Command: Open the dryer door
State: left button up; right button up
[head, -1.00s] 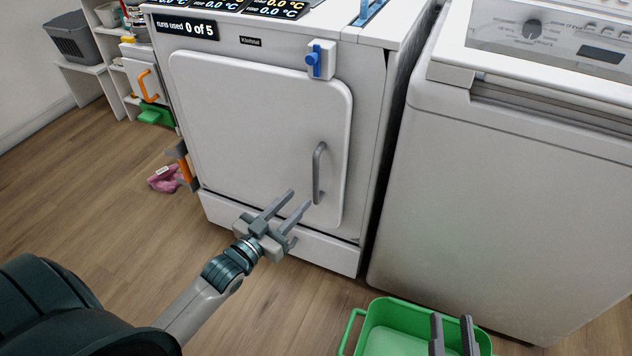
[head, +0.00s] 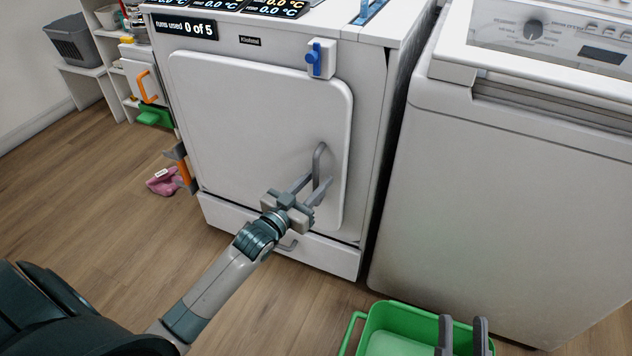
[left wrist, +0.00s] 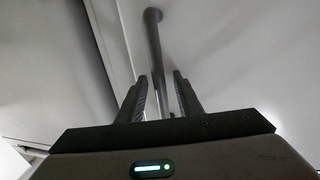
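The white dryer (head: 374,110) stands in the middle of the head view with its door (head: 250,115) closed. A grey vertical bar handle (head: 317,160) is on the right part of the door. A blue latch (head: 315,59) on a pale block sits above the door's upper right corner. My left gripper (head: 315,184) is open at the lower part of the handle. In the left wrist view the handle (left wrist: 153,50) runs down between the two apart fingers (left wrist: 160,97). Contact with the handle cannot be told. My right gripper (head: 463,336) shows two apart fingers at the bottom edge, over a green basket.
A white washer (head: 500,190) stands close on the right of the dryer. The green basket (head: 372,318) is on the floor in front. A pink cloth (head: 163,182) lies left of the dryer. Shelves (head: 108,50) stand at the back left.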

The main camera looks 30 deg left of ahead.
pick_arm(q)
jog(key=shift+c, duration=0.5)
grip_shut()
jog(key=shift+s, duration=0.15)
